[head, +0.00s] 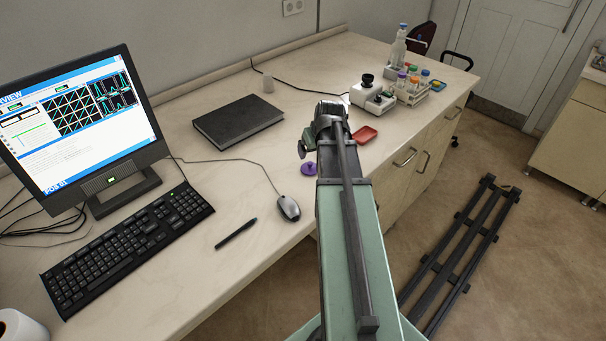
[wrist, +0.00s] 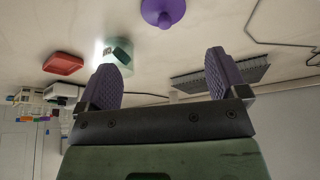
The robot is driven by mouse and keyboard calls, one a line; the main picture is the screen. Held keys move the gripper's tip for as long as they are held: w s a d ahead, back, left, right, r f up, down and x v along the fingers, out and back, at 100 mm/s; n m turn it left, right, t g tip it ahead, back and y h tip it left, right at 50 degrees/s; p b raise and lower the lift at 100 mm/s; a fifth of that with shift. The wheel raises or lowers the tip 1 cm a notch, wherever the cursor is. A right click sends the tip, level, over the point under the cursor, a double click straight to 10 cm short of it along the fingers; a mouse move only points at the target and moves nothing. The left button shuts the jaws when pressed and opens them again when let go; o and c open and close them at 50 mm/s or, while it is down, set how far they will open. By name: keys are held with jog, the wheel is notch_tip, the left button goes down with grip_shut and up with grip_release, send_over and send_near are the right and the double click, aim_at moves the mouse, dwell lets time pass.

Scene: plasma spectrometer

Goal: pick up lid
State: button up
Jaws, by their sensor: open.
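The lid looks like a small purple disc with a raised knob. It lies on the bench near the front edge, left of my arm in the head view (head: 308,169). In the wrist view the purple lid (wrist: 163,9) is at the top middle, partly cut off by the frame edge, beyond the gap between my fingers. My gripper (wrist: 162,62) is open and empty, with a purple ridged pad on each finger. It is apart from the lid. In the head view my own arm mostly hides the gripper.
A red dish (head: 364,135) and a small green object (wrist: 118,50) are near the gripper. A dark notebook (head: 238,121), mouse (head: 288,208), pen (head: 236,234) and keyboard (head: 127,246) lie left. A bottle rack (head: 411,92) stands far right. Bench around the lid is clear.

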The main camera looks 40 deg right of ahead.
aim_at(310, 163)
jog(key=b+x, duration=0.3)
jog(key=x, duration=0.1)
jog(key=shift+f, duration=0.4)
jog(key=b+x, duration=0.5)
jog(key=shift+a+f, duration=0.15)
jog(key=shift+a, duration=0.25)
jog(key=shift+r, duration=0.25)
jog(key=c, duration=1.2)
jog(key=shift+o, duration=0.2)
jog(key=shift+p, duration=0.3)
